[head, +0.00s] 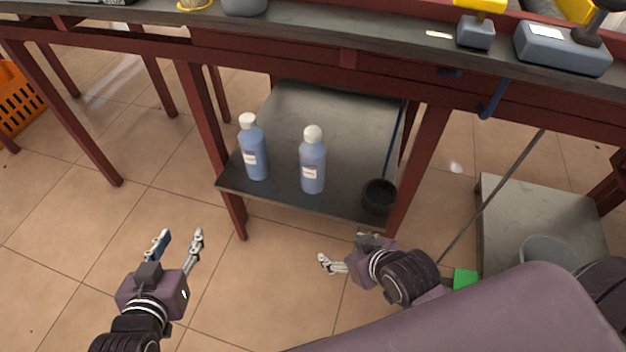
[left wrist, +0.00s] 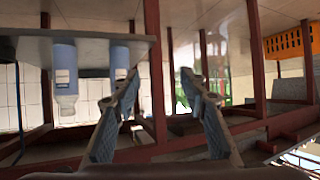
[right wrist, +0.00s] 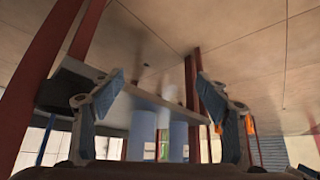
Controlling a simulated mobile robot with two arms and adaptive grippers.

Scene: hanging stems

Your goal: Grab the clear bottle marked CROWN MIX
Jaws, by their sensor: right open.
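Two similar bluish bottles with white caps and small white labels stand upright on the low shelf (head: 290,98) under the workbench. The left bottle (head: 254,155) and the right bottle (head: 312,165) stand apart; their label text is too small to read, so I cannot tell which is CROWN MIX. Both also show inverted in the left wrist view (left wrist: 65,75) and, partly, in the right wrist view (right wrist: 140,135). My left gripper (head: 181,238) is open and empty, in front and left of the shelf. My right gripper (head: 343,250) is open and empty, before the shelf's front edge.
A black cup (head: 379,196) stands at the shelf's front right corner. Dark red bench legs (head: 420,165) flank the shelf. A grey bucket (head: 548,252) stands on a low platform at right. An orange crate (head: 17,100) is at far left. The tiled floor at left is clear.

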